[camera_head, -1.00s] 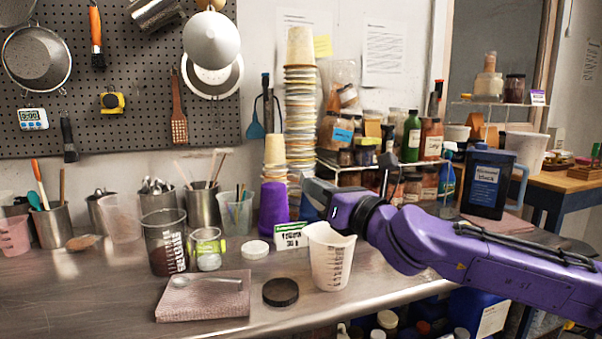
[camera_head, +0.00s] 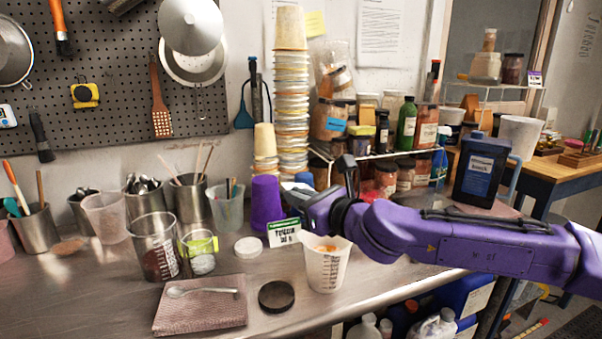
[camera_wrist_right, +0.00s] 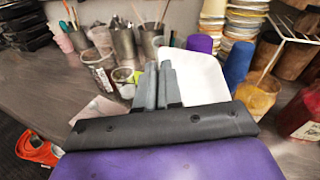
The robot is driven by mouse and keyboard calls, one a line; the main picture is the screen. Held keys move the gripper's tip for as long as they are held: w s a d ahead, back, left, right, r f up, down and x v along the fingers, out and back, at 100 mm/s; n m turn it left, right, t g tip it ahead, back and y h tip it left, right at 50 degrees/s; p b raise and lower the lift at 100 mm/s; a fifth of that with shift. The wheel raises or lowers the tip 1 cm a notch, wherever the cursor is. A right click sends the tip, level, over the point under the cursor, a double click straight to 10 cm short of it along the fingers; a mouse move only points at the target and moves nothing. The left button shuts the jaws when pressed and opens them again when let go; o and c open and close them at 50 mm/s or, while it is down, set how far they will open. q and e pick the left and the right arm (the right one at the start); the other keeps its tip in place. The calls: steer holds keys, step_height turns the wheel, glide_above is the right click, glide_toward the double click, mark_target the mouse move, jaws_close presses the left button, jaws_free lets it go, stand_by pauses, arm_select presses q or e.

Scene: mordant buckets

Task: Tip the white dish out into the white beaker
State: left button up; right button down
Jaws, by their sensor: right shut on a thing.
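The white beaker (camera_head: 324,272), with dark markings, stands upright on the steel bench. Some orange material shows inside its mouth. My right gripper (camera_head: 306,212) is just above the beaker's back left. In the right wrist view, its grey fingers (camera_wrist_right: 158,86) are shut on a smooth white piece, which looks like the white dish (camera_wrist_right: 195,74). The dish extends right from the fingers, and I cannot make out its contents. In the head view I cannot make it out; the gripper and arm seem to hide it. My left gripper is not in view.
A black lid (camera_head: 278,296) lies left of the beaker, near a folded cloth (camera_head: 200,312) with a spoon (camera_head: 200,292). A label card (camera_head: 284,232) and purple cup (camera_head: 266,203) stand behind. A clear beaker (camera_head: 156,247) and small jar (camera_head: 200,252) stand left.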

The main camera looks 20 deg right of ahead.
steer(key=f+n+g+h+p, duration=0.1)
steer(key=p, duration=0.3)
steer(key=a+f+n+g+h+p, duration=0.1)
steer(key=n+p, duration=0.1)
steer(key=p, duration=0.2)
steer(key=shift+w+f+p, duration=0.1)
steer(key=shift+f+p, duration=0.05)
steer(key=shift+p, duration=0.2)
